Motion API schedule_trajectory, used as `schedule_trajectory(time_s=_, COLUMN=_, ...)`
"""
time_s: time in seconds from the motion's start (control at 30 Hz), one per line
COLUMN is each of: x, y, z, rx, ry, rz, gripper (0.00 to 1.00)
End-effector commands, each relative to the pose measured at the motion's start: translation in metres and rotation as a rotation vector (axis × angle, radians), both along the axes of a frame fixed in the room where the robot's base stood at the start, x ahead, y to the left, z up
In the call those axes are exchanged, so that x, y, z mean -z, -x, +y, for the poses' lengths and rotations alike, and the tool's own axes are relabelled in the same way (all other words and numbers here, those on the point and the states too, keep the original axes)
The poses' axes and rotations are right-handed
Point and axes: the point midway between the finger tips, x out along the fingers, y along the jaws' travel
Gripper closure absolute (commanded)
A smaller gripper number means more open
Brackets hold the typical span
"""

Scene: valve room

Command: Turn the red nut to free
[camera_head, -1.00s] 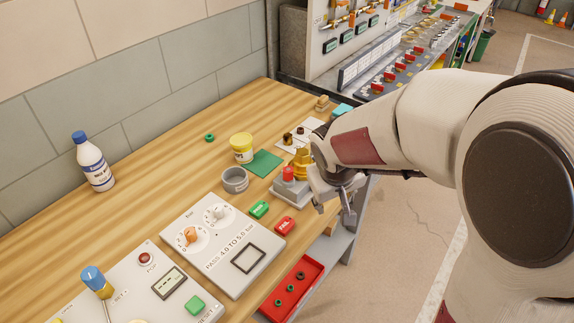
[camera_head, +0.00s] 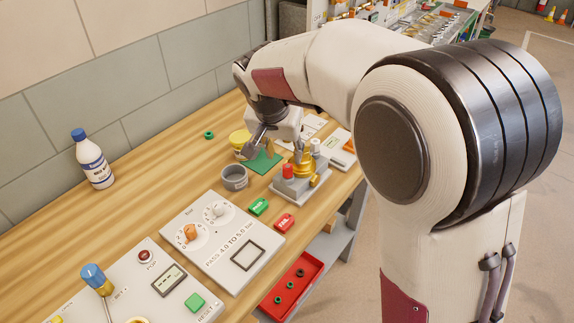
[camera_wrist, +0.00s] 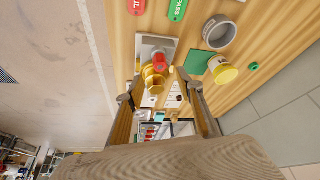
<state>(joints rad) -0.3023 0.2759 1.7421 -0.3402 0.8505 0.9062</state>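The red nut (camera_head: 288,170) sits on the left of a brass valve body (camera_head: 304,175), which is fixed to a grey base plate (camera_head: 316,187) on the bench. In the wrist view, the red nut (camera_wrist: 160,61) shows just beyond the brass body (camera_wrist: 153,80). My gripper (camera_head: 258,148) is above the green mat, left of and behind the valve, apart from the nut. In the wrist view, my gripper's fingers (camera_wrist: 155,87) are spread wide with nothing held between them. The exact fingertip height above the bench is unclear.
A grey ring-shaped cup (camera_head: 234,178), a yellow tub (camera_head: 240,138) and a green mat (camera_head: 262,163) lie close to my gripper. Green PASS (camera_head: 259,207) and red FAIL (camera_head: 284,221) tags lie in front.

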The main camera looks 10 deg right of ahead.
Motion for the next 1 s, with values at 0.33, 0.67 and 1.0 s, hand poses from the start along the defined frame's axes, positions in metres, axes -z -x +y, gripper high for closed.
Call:
schedule_trajectory(time_s=0.33, x=0.001, y=0.0, z=0.0, rx=0.0, ry=0.0, rz=0.0, gripper=0.63)
schedule_trajectory(time_s=0.67, x=0.019, y=-0.007, z=-0.003, rx=-0.001, ry=0.001, rz=0.001, gripper=0.63)
schedule_trajectory(time_s=1.0, x=0.055, y=-0.02, z=-0.01, rx=-0.001, ry=0.001, rz=0.002, gripper=0.63)
